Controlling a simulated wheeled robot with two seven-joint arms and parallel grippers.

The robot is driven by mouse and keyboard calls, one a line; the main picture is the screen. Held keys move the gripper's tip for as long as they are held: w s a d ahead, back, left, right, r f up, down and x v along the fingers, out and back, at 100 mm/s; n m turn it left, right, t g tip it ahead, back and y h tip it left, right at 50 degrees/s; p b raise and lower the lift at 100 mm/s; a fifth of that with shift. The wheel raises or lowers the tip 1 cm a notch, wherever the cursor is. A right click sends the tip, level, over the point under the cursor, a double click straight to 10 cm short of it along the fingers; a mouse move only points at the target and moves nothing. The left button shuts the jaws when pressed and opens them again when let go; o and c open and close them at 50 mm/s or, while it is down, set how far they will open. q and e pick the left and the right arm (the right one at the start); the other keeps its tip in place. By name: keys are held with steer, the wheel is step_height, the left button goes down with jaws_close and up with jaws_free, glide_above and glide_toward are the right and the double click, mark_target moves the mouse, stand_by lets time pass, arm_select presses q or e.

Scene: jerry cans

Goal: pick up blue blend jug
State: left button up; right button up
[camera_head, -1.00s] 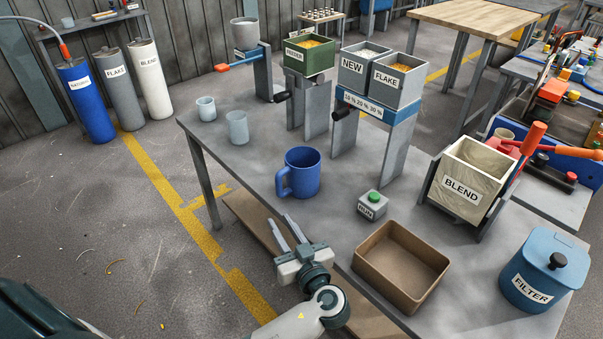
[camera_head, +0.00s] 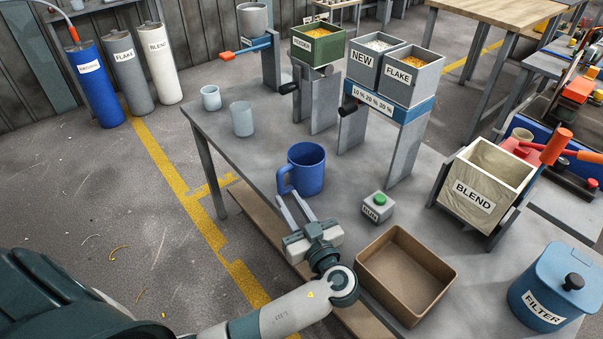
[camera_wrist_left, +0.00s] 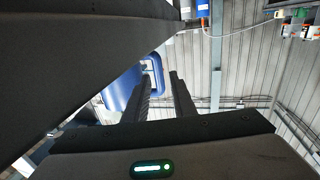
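The blue jug (camera_head: 311,172) stands upright on the grey workbench, with its handle on the left side. My left gripper (camera_head: 286,196) is open and empty, just in front of the handle at the bench's near edge. Its two fingers point towards the handle and appear apart from it. In the left wrist view, the blue jug (camera_wrist_left: 122,88) shows behind the left finger, partly hidden by my arm. Its handle shows close to the tips of my left gripper (camera_wrist_left: 161,74). My right gripper is not in view.
A brown tray (camera_head: 368,262), a RUN button box (camera_head: 377,213) and a blue FILTER container (camera_head: 546,290) stand right of the jug. Two pale cups (camera_head: 242,119) stand behind it to the left. Hopper stands (camera_head: 385,145) rise behind. The bench (camera_head: 240,160) is clear left of the jug.

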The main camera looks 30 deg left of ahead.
mark_target(282, 186)
arm_select(q)
steer(key=shift+x, duration=0.75)
steer(key=shift+a, duration=0.1)
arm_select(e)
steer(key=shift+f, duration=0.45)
arm_select(q)
steer(key=shift+w+r, duration=0.1)
steer(key=shift+w, duration=0.05)
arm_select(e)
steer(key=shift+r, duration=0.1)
arm_select(q)
steer(key=shift+w+a, duration=0.15)
steer(key=shift+a, duration=0.1)
steer(key=p+x, duration=0.1)
steer(key=x, duration=0.2)
steer(key=shift+w+a+r+p, duration=0.15)
steer(key=shift+w+p, duration=0.15)
steer(key=shift+w+a, duration=0.25)
steer(key=shift+a, duration=0.1)
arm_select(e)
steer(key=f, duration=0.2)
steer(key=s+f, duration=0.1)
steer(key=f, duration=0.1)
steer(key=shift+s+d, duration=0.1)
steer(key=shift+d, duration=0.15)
arm_select(q)
jaws_close()
